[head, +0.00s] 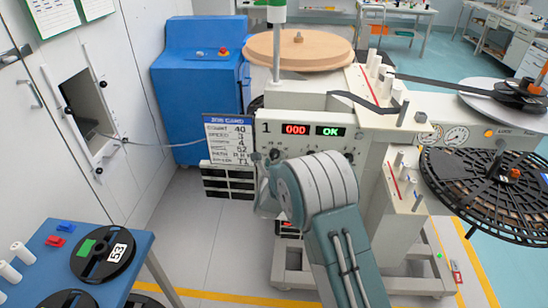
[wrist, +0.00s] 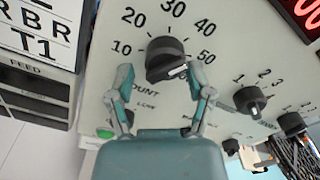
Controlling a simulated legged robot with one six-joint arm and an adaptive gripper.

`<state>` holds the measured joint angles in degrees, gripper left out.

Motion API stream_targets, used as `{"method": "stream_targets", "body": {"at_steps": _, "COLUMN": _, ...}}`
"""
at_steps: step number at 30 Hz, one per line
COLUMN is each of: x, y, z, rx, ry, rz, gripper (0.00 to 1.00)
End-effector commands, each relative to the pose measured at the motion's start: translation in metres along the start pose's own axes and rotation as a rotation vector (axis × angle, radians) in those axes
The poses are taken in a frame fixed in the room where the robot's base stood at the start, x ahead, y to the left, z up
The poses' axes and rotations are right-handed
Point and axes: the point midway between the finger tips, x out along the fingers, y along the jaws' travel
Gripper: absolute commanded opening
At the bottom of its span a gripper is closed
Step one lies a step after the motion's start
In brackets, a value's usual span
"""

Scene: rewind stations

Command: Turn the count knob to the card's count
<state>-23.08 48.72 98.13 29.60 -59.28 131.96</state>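The black count knob (wrist: 166,58) sits on the machine's pale panel, inside a scale from 10 to 50. A white mark shows on the knob's lower right, on the side towards 50; its exact reading is unclear. My gripper (wrist: 160,78) is open, with one finger on each side of the knob's lower part. The left finger stands apart; the right fingertip is close to the knob, contact unclear. The job card (head: 230,140) in the head view reads count 40.
Other small knobs (wrist: 250,101) sit to the right of the count knob. The panel display (head: 295,129) shows 000 and OK. A blue cabinet (head: 200,90) stands behind, and a blue table (head: 130,262) with a black reel (head: 104,254) is at the lower left.

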Motion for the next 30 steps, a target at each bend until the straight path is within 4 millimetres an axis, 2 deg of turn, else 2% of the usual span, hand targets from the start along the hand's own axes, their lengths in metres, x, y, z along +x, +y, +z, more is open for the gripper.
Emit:
{"method": "stream_targets", "body": {"at_steps": 10, "x": 0.001, "y": -0.003, "z": 0.007, "rx": 0.003, "ry": -0.014, "rz": -0.007, "gripper": 0.82}}
{"method": "stream_targets", "body": {"at_steps": 14, "x": -0.005, "y": -0.003, "z": 0.008, "rx": 0.003, "ry": -0.015, "rz": -0.007, "gripper": 0.82}}
{"method": "stream_targets", "body": {"at_steps": 17, "x": -0.018, "y": -0.002, "z": 0.008, "rx": 0.002, "ry": -0.015, "rz": -0.005, "gripper": 0.82}}
{"method": "stream_targets", "body": {"at_steps": 30, "x": -0.102, "y": 0.000, "z": 0.005, "rx": 0.002, "ry": -0.012, "rz": -0.004, "gripper": 0.82}}
